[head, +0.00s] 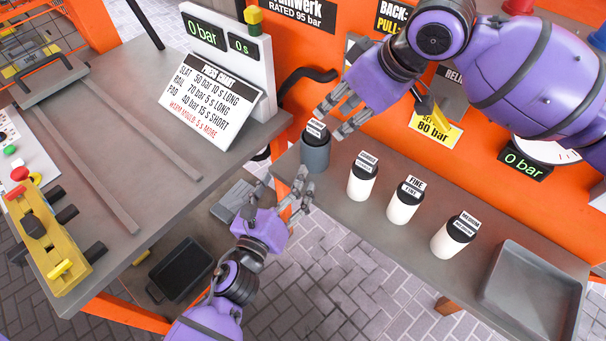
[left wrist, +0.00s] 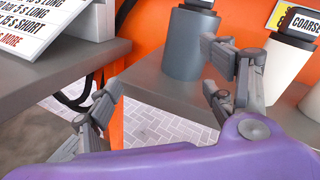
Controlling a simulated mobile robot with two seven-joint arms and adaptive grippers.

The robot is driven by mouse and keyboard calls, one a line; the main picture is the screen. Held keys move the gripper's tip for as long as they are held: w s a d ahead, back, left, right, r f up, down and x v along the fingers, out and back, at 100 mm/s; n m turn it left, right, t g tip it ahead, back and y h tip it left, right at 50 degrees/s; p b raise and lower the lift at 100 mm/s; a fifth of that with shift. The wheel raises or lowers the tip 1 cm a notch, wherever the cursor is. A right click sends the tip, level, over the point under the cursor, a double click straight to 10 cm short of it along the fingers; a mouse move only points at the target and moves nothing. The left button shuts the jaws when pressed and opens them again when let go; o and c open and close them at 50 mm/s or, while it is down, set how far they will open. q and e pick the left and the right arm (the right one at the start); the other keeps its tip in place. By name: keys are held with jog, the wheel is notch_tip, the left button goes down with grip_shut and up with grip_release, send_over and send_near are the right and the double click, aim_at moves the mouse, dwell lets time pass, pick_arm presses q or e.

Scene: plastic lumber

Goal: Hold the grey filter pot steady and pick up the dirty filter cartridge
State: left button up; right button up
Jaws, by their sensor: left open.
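The grey filter pot (head: 315,157) stands upright at the left end of the grey shelf. A dark cartridge top with a small white label (head: 316,129) shows at its mouth; the label is too small to read. In the left wrist view the pot (left wrist: 188,46) stands just beyond my fingers. My left gripper (head: 287,190) is open and empty, in front of and below the pot, apart from it; its spread fingers also show in the left wrist view (left wrist: 163,85). My right gripper (head: 331,121) is open, fingers spread, close above and right of the cartridge top. I cannot tell whether it touches.
White pots with dark labelled tops, coarse (head: 362,181), fine (head: 404,206) and medium (head: 454,239), stand to the right. An empty grey tray (head: 533,288) is at the shelf's right end. A grey bench (head: 130,190) with a press chart sign (head: 211,101) is left.

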aim_at(310, 162)
pick_arm(q)
jog(key=d+m, duration=0.1)
jog(key=d+r+m, duration=0.1)
jog(key=d+m, duration=0.2)
jog(key=shift+w+r+h, duration=0.25)
jog(key=shift+r+h, duration=0.05)
jog(key=shift+h, duration=0.1)
jog(key=shift+w+d+r+m, duration=0.1)
jog(key=shift+w+d+m, duration=0.1)
jog(key=shift+m, duration=0.1)
jog(key=x, duration=0.7)
jog(key=shift+w, duration=0.25)
jog(key=c, duration=1.4)
jog(key=shift+c, duration=0.2)
